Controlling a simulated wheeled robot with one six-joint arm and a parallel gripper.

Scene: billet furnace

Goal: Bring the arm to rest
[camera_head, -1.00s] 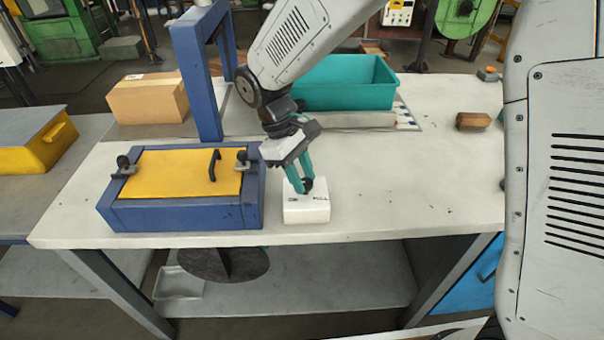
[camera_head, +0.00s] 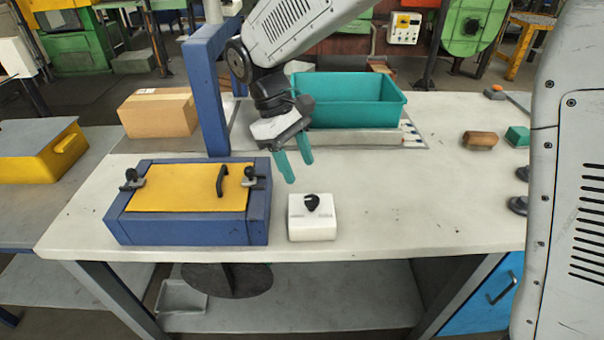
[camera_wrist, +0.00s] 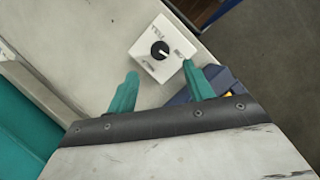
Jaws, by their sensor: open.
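My gripper (camera_head: 298,166) is open and empty, its two teal fingers hanging above the bench behind the white box. The white box (camera_head: 312,226) has a black knob (camera_head: 311,202) on top and sits on the bench near its front edge. In the wrist view my gripper (camera_wrist: 160,88) shows its fingers spread apart. The white box (camera_wrist: 148,66) and its black knob (camera_wrist: 160,48) lie beyond the fingertips there, apart from them. Lettering shows beside the knob in the wrist view.
A blue furnace box with a yellow lid (camera_head: 185,187) stands left of the white box, below a blue post (camera_head: 212,100). A teal bin (camera_head: 352,100) and a cardboard box (camera_head: 158,112) stand behind. A brown block (camera_head: 480,140) lies right. The bench's middle right (camera_head: 420,200) is clear.

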